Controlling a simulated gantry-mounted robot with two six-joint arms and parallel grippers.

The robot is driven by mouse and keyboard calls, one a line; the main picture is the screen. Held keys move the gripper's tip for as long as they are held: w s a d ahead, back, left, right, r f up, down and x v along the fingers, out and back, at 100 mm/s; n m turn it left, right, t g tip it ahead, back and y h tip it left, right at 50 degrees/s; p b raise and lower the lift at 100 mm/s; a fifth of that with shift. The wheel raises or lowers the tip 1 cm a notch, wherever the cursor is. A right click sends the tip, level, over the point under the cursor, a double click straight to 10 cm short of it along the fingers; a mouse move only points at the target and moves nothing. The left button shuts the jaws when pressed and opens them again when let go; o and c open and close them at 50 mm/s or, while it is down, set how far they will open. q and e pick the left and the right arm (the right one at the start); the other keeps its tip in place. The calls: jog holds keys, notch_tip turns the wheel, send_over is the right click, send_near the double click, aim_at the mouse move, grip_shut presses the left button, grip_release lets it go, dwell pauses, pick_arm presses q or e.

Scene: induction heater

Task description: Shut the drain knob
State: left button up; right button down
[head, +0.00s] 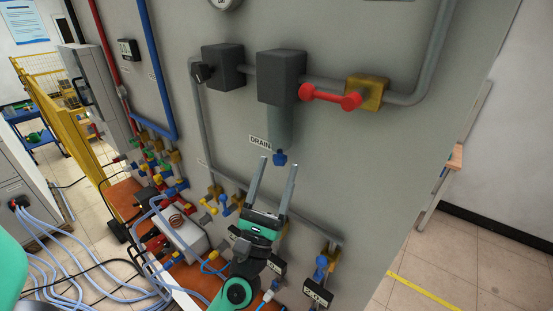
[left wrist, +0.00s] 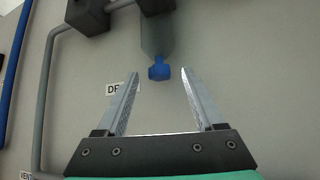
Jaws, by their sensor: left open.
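The blue drain knob (head: 280,158) hangs at the bottom of a grey cylinder (head: 280,128) on the panel, beside a label reading DRAIN (head: 260,142). My left gripper (head: 278,175) points up at it from below, with its fingers wide apart and empty. In the left wrist view the knob (left wrist: 161,69) lies just beyond the fingertips, between their lines and a little left of the middle. The left gripper (left wrist: 160,82) does not appear to touch it. The left finger partly covers the DRAIN label there. My right gripper is not in view.
A red handle (head: 330,97) on a brass valve (head: 366,93) is to the right of the dark housing (head: 282,78). Grey pipes run along the panel (head: 420,130). Several valves and a box with a copper coil (head: 178,222) crowd the lower left.

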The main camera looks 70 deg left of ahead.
pick_arm(q)
jog(key=shift+w+a+r, duration=0.15)
jog(key=shift+a+r, duration=0.1)
grip_shut()
jog(key=m+t+h+b, duration=0.1)
jog(key=t+h, duration=0.1)
jog(key=m+t+h, duration=0.2)
jog(key=h, duration=0.1)
jog(key=shift+a+h+b, duration=0.15)
jog(key=shift+h+b, duration=0.15)
jog(key=shift+b, duration=0.1)
grip_release()
